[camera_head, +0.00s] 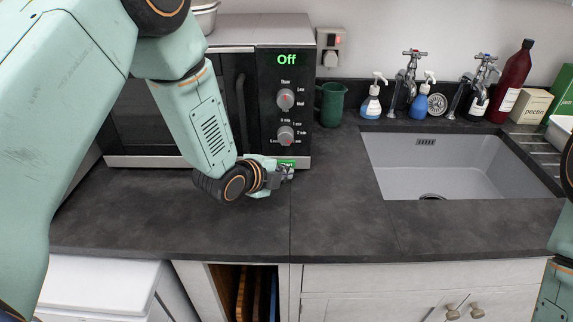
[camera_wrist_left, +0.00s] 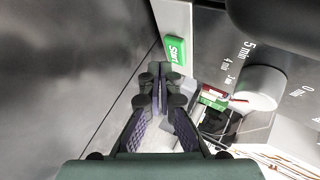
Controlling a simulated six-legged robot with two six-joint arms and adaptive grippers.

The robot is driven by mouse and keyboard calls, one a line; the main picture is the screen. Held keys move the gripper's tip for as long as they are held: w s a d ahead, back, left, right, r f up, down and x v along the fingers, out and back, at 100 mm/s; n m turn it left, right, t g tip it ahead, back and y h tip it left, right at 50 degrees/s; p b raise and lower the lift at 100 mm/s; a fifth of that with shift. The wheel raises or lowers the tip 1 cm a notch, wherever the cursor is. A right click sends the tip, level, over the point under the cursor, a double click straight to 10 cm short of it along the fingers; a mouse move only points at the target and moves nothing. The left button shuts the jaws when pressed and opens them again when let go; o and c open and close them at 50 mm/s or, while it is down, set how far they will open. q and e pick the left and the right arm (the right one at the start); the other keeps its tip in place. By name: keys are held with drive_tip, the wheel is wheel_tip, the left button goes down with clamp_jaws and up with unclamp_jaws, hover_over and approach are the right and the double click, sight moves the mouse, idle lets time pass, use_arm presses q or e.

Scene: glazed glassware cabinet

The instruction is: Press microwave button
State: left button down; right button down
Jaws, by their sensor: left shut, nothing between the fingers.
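The microwave (camera_head: 262,120) stands on the counter at the left, and its display (camera_head: 287,59) reads "Off" in green. Its green Start button (camera_head: 287,162) is at the bottom of the control panel, partly hidden by my left gripper (camera_head: 287,173). In the left wrist view the Start button (camera_wrist_left: 176,50) is lit green, just beyond and slightly right of the fingertips. My left gripper (camera_wrist_left: 158,70) is shut and empty there. I cannot tell whether it touches the button. My right gripper is out of view; part of that arm shows at the right edge.
Two knobs (camera_head: 286,99) (camera_head: 285,136) sit above the button. A green mug (camera_head: 331,104) stands right of the microwave. Soap bottles (camera_head: 371,102), taps (camera_head: 403,80) and a sink (camera_head: 440,165) lie farther right. The dark counter (camera_head: 330,215) in front is clear.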

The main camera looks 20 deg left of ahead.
use_arm(q)
drive_tip(key=shift+s+r, duration=0.1)
drive_tip(key=shift+s, duration=0.05)
drive_tip(key=shift+w+d, duration=0.1)
drive_tip(key=shift+w, duration=0.1)
drive_tip(key=shift+s, duration=0.15)
idle(0.3)
drive_tip(key=shift+w, duration=0.5)
drive_tip(key=shift+s, duration=0.1)
